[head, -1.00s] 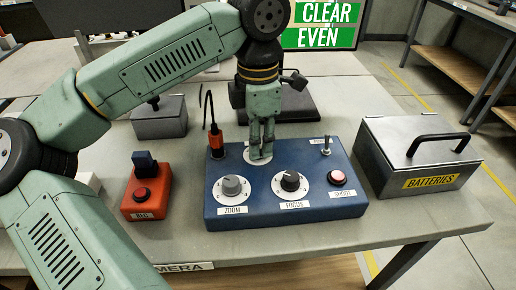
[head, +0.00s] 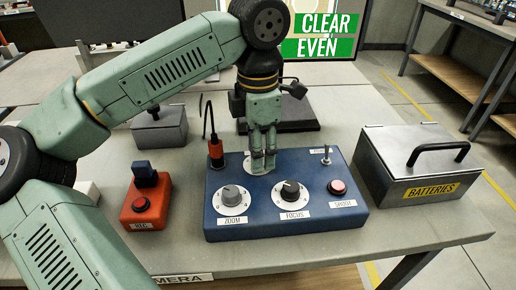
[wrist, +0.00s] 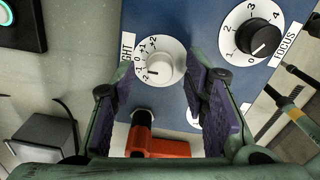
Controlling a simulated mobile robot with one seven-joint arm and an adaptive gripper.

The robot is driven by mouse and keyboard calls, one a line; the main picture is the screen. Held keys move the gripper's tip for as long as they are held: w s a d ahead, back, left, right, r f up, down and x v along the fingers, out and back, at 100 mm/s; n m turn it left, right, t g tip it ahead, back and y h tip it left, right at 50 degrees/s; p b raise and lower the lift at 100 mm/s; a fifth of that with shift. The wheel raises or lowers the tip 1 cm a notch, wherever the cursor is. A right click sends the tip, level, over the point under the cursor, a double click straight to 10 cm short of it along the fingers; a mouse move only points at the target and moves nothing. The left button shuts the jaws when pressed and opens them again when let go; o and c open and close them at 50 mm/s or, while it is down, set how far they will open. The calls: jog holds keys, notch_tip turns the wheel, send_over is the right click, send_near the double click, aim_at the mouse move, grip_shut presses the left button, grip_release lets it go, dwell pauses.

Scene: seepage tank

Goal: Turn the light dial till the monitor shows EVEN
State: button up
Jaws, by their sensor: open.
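The light dial (wrist: 153,62) is a small pale knob on a white disc with a scale from minus 2 to plus 2, on the blue control box (head: 222,222). In the wrist view it lies between and just beyond the fingertips; a dark pointer line shows on it, but its exact reading is unclear. My gripper (head: 263,168) is above the dial in the head view and covers most of it. In the wrist view my gripper (wrist: 160,82) is open, with a finger on each side and gaps to the knob. The monitor (head: 320,35) shows CLEAR and EVEN on green.
A red plug with a cable (head: 215,152) stands close left of my gripper. The zoom dial (head: 233,196), focus dial (head: 290,192) and shoot button (head: 337,187) sit nearer the front. A red REC box (head: 148,205) is left, a metal batteries box (head: 420,160) right.

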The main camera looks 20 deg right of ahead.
notch_tip(320, 180, up, 12)
jog(key=shift+f, duration=0.15)
jog(key=shift+s+f, duration=0.1)
dwell(0.6)
